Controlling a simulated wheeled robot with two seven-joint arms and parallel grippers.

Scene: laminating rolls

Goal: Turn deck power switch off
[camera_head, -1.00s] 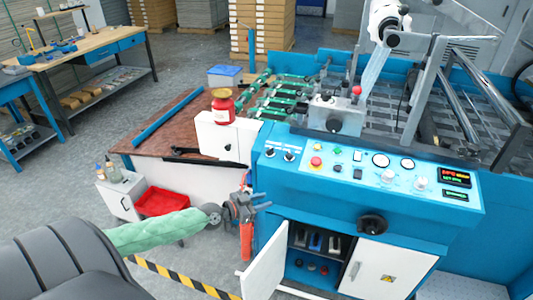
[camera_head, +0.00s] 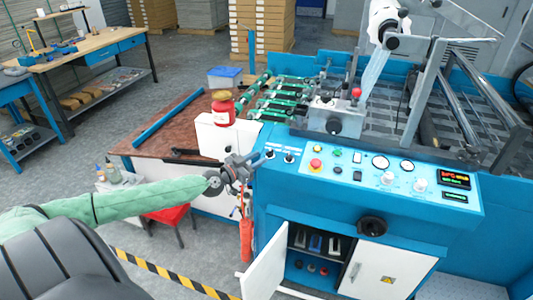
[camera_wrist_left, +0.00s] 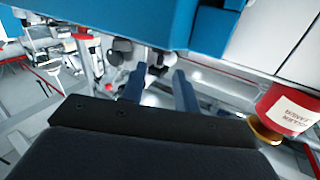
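Two black switches sit at the left end of the blue machine's control panel (camera_head: 335,192), a left switch (camera_head: 269,154) and a right switch (camera_head: 289,157). Their labels are too small to read, so I cannot tell which is the deck power switch. My left gripper (camera_head: 256,161) is just left of the left switch, at about panel height. In the left wrist view its two blue fingers (camera_wrist_left: 160,88) are apart, with a small dark knob (camera_wrist_left: 157,70) showing beyond the gap. I see no contact. My right gripper is not in view.
A red jar (camera_head: 223,112) stands on a white box beside the panel. A red emergency button (camera_head: 316,163), dials and a large black knob (camera_head: 372,226) are farther right. Below, an open cabinet door (camera_head: 264,272) sticks out, and an orange extinguisher (camera_head: 246,236) hangs at the corner.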

